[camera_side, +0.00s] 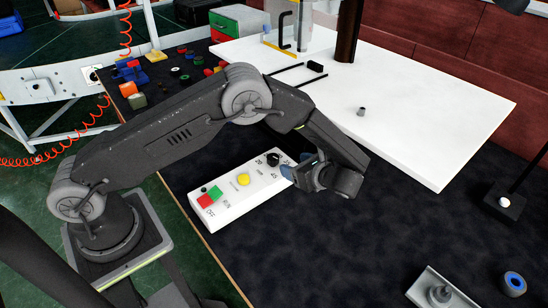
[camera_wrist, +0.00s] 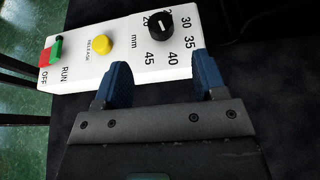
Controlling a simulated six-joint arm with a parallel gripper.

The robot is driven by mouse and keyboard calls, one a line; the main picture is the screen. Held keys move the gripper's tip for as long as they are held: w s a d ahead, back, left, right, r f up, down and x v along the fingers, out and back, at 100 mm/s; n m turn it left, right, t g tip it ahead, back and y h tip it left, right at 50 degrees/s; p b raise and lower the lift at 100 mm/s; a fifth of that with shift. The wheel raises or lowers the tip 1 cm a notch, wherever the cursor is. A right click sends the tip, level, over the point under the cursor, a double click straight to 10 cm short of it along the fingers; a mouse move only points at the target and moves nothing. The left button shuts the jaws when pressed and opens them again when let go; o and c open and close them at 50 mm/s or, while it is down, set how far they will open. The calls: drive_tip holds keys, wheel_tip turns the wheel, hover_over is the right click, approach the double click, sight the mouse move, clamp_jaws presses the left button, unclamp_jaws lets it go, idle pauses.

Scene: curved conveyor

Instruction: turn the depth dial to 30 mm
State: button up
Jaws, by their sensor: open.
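The depth dial (camera_side: 273,158) is a black knob at the far right end of a white control box (camera_side: 222,207). In the wrist view the dial (camera_wrist: 160,27) carries a short white mark, with numbers such as 30, 35, 40 and 45 mm printed around it. Which number the mark points at is too small to tell. My gripper (camera_side: 294,173) is low over that end of the box. In the wrist view its blue fingers (camera_wrist: 162,70) are open and empty, with the dial ahead of the gap between them, apart from both.
The box also carries a yellow RELEASE button (camera_wrist: 103,46) and a red and green OFF/RUN switch (camera_side: 209,196). A white board (camera_side: 430,120) lies behind. Small coloured parts (camera_side: 180,72) sit at the back left.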

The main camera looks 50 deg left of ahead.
sight(275, 157)
drive_tip(key=x, duration=1)
drive_tip(key=shift+a+f, duration=0.15)
drive_tip(key=shift+a, duration=0.05)
drive_tip(key=shift+c, duration=0.5)
drive_tip(key=c, duration=0.8)
drive_tip(key=shift+n+g+h, duration=0.3)
drive_tip(key=shift+n+g, duration=1.3)
drive_tip(key=shift+g, duration=0.3)
drive_tip(key=shift+c, duration=0.2)
drive_tip(key=o, duration=0.9)
drive_tip(key=shift+o, duration=0.2)
drive_tip(key=shift+w, duration=0.1)
drive_tip(key=v, duration=0.7)
drive_tip(key=shift+d, duration=0.25)
